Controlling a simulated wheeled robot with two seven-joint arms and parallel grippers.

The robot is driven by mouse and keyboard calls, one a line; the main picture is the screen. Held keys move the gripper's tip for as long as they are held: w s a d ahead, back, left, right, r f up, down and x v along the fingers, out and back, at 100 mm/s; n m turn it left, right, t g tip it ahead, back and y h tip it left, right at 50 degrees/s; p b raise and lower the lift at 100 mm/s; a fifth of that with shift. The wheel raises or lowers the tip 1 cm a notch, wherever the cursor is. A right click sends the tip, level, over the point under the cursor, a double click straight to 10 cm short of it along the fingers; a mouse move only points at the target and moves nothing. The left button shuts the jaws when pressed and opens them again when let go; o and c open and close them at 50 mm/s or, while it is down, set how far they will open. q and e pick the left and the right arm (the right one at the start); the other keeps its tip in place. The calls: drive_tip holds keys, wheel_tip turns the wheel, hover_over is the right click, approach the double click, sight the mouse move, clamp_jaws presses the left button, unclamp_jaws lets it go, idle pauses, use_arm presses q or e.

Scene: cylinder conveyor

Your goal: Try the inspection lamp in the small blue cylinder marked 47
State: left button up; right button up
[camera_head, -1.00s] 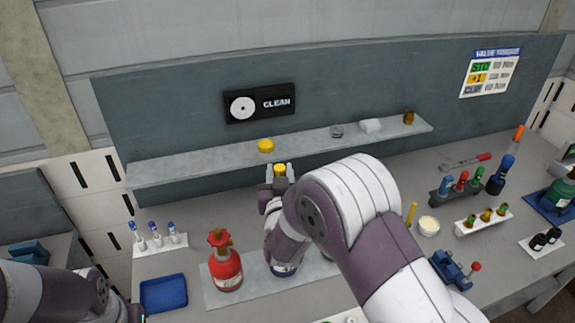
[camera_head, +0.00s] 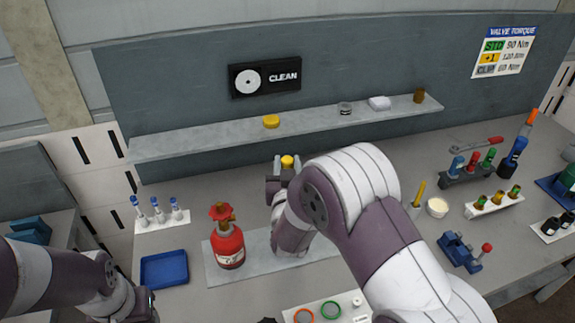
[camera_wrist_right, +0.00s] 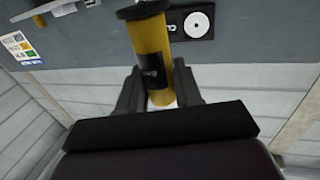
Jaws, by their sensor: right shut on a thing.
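My right gripper (camera_head: 283,163) is raised above the bench in front of the shelf, shut on a yellow thing (camera_head: 288,161). In the right wrist view it is a yellow tube (camera_wrist_right: 152,50) with a black flanged end and a dark mark, held between the two jaws. It looks like the inspection lamp. The small blue cylinder is not visible now; my right arm covers the middle of the grey mat (camera_head: 215,268). No number 47 is readable. My left gripper (camera_head: 146,303) is at the lower left, small and dark, its jaws unclear.
A red cylinder (camera_head: 229,248) with a valve stands on the mat, left of my right arm. A blue tray (camera_head: 164,270) and a vial rack (camera_head: 162,221) are farther left. A shelf (camera_head: 210,137) runs behind. Racks of coloured parts (camera_head: 495,203) and a blue clamp (camera_head: 460,250) are right.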

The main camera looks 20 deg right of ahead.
drive_tip(key=shift+f, duration=0.2)
drive_tip(key=shift+d+f+b, duration=0.1)
drive_tip(key=shift+f+b, duration=0.1)
drive_tip(key=shift+b, duration=0.15)
drive_tip(key=shift+f, duration=0.1)
drive_tip(key=shift+f+b, duration=2.25)
drive_tip(key=shift+f, duration=0.05)
drive_tip(key=shift+r, duration=0.1)
